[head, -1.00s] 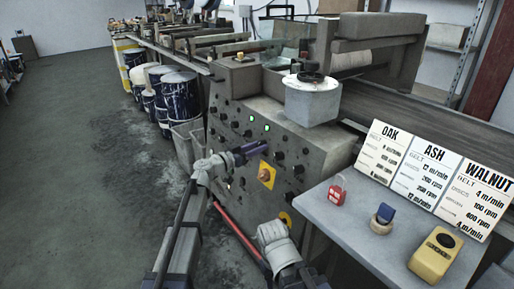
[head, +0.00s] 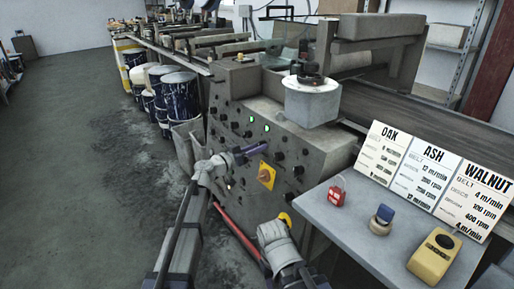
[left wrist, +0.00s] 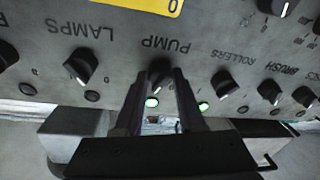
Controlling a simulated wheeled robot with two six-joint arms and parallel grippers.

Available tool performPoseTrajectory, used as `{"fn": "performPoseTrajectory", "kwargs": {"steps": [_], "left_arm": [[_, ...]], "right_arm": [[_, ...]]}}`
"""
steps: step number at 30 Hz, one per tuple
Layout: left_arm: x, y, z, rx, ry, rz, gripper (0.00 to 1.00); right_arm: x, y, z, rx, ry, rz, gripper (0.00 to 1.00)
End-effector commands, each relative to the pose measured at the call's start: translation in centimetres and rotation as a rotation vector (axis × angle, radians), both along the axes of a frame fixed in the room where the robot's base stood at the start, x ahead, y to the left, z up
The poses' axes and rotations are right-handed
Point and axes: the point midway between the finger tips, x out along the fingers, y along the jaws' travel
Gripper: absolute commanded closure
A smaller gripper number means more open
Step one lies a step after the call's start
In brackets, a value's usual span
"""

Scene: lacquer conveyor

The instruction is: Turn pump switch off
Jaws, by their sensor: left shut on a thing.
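The pump switch is a dark rotary knob (left wrist: 160,72) under the upside-down PUMP label in the left wrist view. My left gripper (left wrist: 160,80) is shut on it, one finger on each side. A green lamp (left wrist: 151,103) glows just below the knob, between the fingers. In the head view my left gripper (head: 265,149) reaches the machine's grey control panel (head: 232,133). Part of my right arm shows at the bottom, but its gripper does not.
LAMPS (left wrist: 81,66) and ROLLERS (left wrist: 224,83) knobs flank the pump knob. A second green lamp (left wrist: 203,106) is lit. A yellow-backed switch (head: 266,175) sits close by on the panel. A side table (head: 345,228) holds a red padlock (head: 337,197), a yellow box (head: 434,257) and cards.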

Motion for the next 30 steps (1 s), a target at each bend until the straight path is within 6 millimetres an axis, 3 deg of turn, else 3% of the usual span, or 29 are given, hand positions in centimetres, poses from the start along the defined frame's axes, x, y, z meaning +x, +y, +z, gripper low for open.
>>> {"fn": "performPoseTrajectory", "kwargs": {"steps": [18, 30], "left_arm": [[-0.1, -0.1, 0.5, -0.325, 0.447, 0.103, 1.0], [-0.1, -0.2, 0.5, -0.473, 0.65, 0.149, 1.0]], "right_arm": [[0.0, 0.1, 2.3, 0.004, 0.001, -0.001, 0.5], [0.0, 0.1, 3.4, 0.006, 0.002, -0.002, 0.5]]}}
